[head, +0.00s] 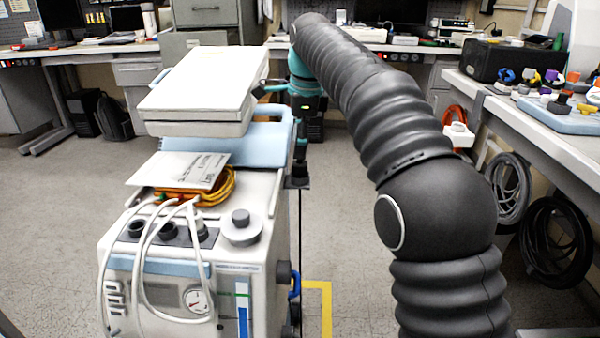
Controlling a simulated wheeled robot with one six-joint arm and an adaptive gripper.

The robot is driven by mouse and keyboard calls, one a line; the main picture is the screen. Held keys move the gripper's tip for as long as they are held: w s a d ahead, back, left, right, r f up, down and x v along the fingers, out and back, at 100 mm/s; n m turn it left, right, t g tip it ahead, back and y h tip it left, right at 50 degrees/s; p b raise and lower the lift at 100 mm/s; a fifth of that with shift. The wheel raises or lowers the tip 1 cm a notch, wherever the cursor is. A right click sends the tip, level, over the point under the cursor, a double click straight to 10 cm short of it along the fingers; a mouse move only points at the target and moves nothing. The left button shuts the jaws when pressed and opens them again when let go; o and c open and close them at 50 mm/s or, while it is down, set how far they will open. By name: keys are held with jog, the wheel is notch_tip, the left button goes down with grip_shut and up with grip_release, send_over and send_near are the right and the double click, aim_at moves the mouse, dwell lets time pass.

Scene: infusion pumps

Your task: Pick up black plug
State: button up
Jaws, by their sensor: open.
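A small black block (297,183), which looks like the black plug, sits at the right side of the white medical cart (262,190). A thin black cord appears to run down from it. My gripper (300,155) points down just above this block, beside the cart's right edge. It is small and dark in the picture, so its fingers are hard to make out. I see nothing held in it. Whether the fingertips touch the block cannot be told.
The cart carries a white folded monitor (200,80), a paper card (185,168), orange cable (222,190) and black knobs. A workbench (545,125) with coloured parts stands at right, with coiled cables (505,190) below. Floor between cart and bench is clear.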

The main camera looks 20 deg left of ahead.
aim_at(300, 163)
jog(key=shift+w+f+b, duration=0.15)
jog(key=shift+f+b, duration=0.25)
jog(key=shift+f, duration=1.1)
jog(key=shift+w+f+b, duration=0.1)
jog(key=shift+f+b, duration=0.25)
jog(key=shift+f, duration=1.1)
grip_shut()
